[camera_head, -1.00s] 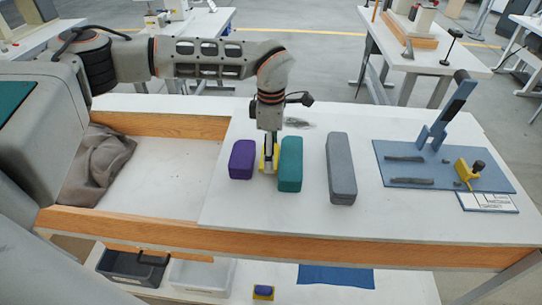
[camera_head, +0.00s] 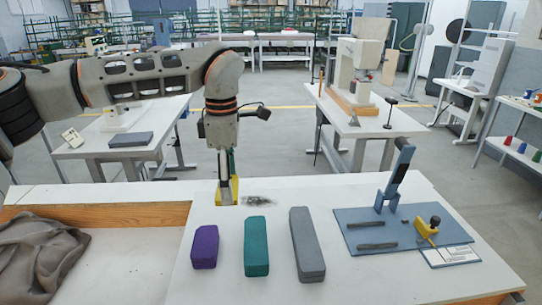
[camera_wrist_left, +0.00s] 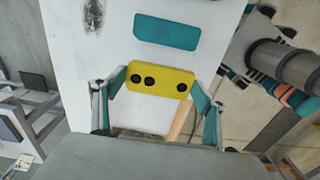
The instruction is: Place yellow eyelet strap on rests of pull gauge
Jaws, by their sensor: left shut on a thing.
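The yellow eyelet strap (camera_wrist_left: 165,83) is between the fingers of my left gripper in the wrist view, with three dark holes facing the camera. It also shows in the head view (camera_head: 234,192), partly covered by the fingers. My left gripper (camera_head: 226,186) is shut on it, above the table behind the purple and teal blocks. The pull gauge (camera_head: 350,216) is a blue plate at the right of the table. Two dark bar-like rests (camera_head: 372,222) (camera_head: 377,246) lie on it, apart and bare. My right gripper is not in view.
The gauge has an upright blue lever (camera_head: 397,175) and a yellow clamp (camera_head: 426,229) with a dark knob. A grey cloth (camera_head: 40,262) lies at left.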

